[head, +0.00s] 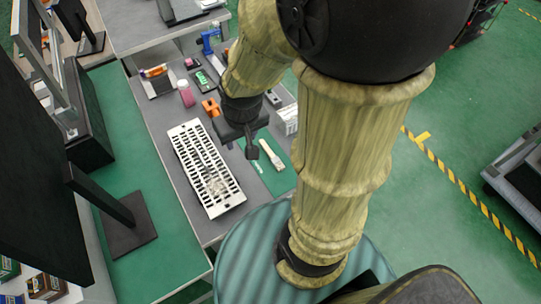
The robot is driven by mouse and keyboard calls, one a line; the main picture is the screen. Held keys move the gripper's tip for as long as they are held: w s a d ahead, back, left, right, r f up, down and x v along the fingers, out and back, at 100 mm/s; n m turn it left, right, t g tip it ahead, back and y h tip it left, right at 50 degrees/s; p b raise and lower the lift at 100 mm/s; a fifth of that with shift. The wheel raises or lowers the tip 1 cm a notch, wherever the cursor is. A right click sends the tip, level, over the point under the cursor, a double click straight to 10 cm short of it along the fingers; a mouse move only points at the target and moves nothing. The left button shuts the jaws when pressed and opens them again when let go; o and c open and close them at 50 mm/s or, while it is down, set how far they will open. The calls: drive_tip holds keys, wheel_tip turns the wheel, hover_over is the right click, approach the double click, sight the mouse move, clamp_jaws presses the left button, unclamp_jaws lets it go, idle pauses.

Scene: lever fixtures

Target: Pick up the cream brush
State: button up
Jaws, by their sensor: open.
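The height of the fingertips above the bench is hard to judge. My arm hides part of the bench behind and to the right of the brush.
A white slotted tray (181,135) lies left of my gripper. An orange part (211,107), a pink bottle (186,96), a blue tool (208,42) and a white box (287,119) stand farther back. A monitor stand (130,225) is at the left.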

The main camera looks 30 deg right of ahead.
drive_tip(key=w+d+f+g+b, duration=0.2)
drive_tip(key=w+d+f+b, duration=0.2)
drive_tip(key=w+d+f, duration=0.35)
drive_tip(key=b, duration=0.2)
hover_over(268, 146)
drive_tip(key=shift+g, duration=0.3)
wheel_tip(268, 146, down, 5)
drive_tip(key=shift+f, duration=0.1)
wheel_tip(268, 146, down, 12)
drive_tip(key=shift+f, duration=0.1)
